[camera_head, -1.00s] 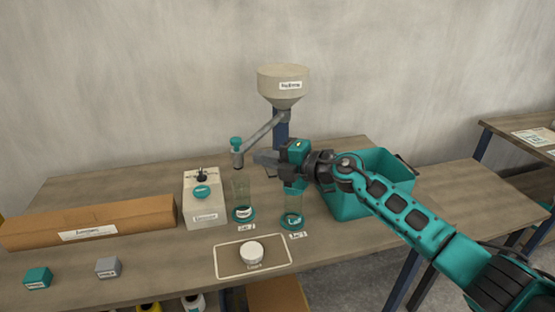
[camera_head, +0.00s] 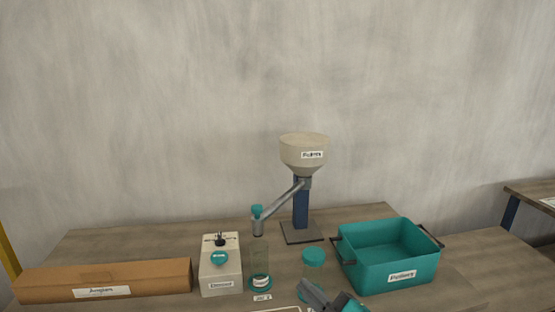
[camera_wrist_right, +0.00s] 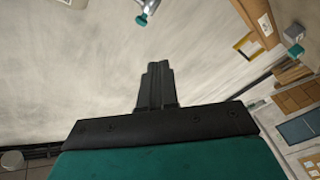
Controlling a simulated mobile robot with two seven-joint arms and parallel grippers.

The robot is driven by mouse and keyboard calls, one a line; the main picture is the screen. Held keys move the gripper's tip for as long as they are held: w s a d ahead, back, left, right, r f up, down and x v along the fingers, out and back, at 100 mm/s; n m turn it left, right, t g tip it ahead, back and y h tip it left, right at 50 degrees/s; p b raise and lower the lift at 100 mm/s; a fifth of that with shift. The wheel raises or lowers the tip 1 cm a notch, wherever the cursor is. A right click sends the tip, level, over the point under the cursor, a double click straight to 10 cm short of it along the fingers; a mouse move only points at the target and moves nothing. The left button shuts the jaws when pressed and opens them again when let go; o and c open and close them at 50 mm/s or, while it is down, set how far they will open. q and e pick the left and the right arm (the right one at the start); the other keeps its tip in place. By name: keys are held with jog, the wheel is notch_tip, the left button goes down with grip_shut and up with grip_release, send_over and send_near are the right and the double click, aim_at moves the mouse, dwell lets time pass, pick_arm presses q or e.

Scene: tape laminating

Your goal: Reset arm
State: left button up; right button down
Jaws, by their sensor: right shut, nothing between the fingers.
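My right gripper (camera_head: 312,294) shows at the bottom edge of the head view, in front of the right clear tube, with much of the arm cut off below. In the right wrist view its dark fingers (camera_wrist_right: 157,85) are together with nothing between them. The right tube has a teal lid (camera_head: 313,257) on top, and the gripper hides its lower part. The left clear tube (camera_head: 260,260) stands upright on its teal base beside a grey-white device (camera_head: 220,272) with a teal button. My left gripper is not in view.
A hopper (camera_head: 304,152) on a blue post stands at the back, its spout arm reaching left. A teal bin (camera_head: 390,274) stands at the right. A long brown box (camera_head: 105,280) lies at the left. The wall fills the upper part of the view.

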jog(key=s+d+f+m+g+h, duration=0.2)
jog(key=s+d+f+m+h, duration=0.2)
jog(key=s+f, duration=0.5)
jog(key=s+d+f+m+g+h, duration=0.2)
jog(key=s+d+f+m+h, duration=0.2)
jog(key=s+d+f+m, duration=0.3)
jog(key=s+f+m, duration=0.2)
jog(key=s, duration=0.2)
jog(key=shift+f+m+g+h, duration=0.15)
jog(key=shift+m+g+h, duration=0.15)
jog(key=shift+h, duration=0.1)
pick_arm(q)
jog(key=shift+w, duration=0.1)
pick_arm(e)
jog(key=shift+d, duration=0.1)
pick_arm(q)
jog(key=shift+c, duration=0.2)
